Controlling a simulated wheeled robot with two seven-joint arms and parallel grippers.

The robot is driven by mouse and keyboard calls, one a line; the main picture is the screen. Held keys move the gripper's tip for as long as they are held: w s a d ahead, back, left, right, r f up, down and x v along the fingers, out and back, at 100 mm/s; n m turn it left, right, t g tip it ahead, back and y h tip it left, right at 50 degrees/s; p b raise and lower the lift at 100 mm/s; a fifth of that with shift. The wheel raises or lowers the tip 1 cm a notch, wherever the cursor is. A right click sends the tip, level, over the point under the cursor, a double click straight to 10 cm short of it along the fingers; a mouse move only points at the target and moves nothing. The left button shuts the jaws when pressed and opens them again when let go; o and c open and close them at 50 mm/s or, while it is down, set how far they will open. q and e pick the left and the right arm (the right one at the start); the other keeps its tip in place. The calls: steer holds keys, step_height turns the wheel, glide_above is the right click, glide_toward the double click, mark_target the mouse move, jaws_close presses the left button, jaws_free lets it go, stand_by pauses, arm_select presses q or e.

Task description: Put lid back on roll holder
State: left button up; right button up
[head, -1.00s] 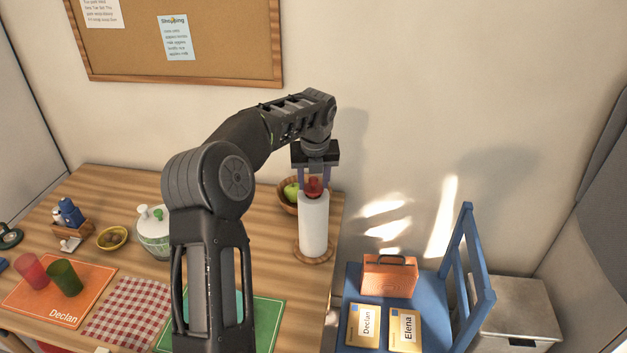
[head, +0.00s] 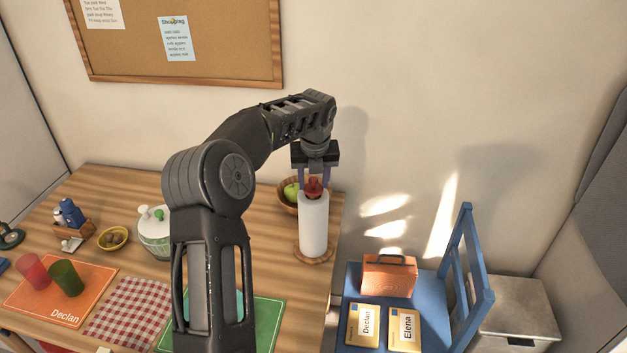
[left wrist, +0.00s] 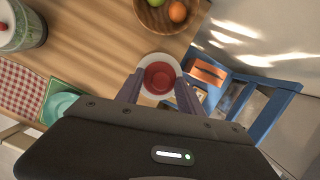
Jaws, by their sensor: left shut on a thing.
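The roll holder stands upright near the table's right edge, with a white paper roll (head: 313,225) on a round wooden base (head: 314,256). The red lid (head: 314,187) is at the top of the roll, directly under my left gripper (head: 314,186). In the left wrist view the lid (left wrist: 159,78) appears as a red disc within the white ring of the roll (left wrist: 149,65), between my fingers (left wrist: 158,92). My left gripper points down and is shut on the lid. I cannot tell whether the lid is fully seated. My right gripper is out of view.
A wooden fruit bowl (head: 285,203) stands close behind the roll. A blue chair (head: 425,310) with an orange box (head: 389,276) stands to the right.

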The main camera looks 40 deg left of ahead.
arm_select(q)
steer(key=shift+f+p, duration=0.1)
steer(key=shift+p, duration=0.65)
stand_by(1.4)
stand_by(0.4)
steer(key=o, duration=1.9)
steer(key=shift+c, duration=0.2)
step_height(320, 180, up, 3)
steer(key=p, duration=0.2)
steer(key=shift+f+p, duration=0.15)
steer(key=shift+p, duration=0.2)
steer(key=shift+r, duration=2.15)
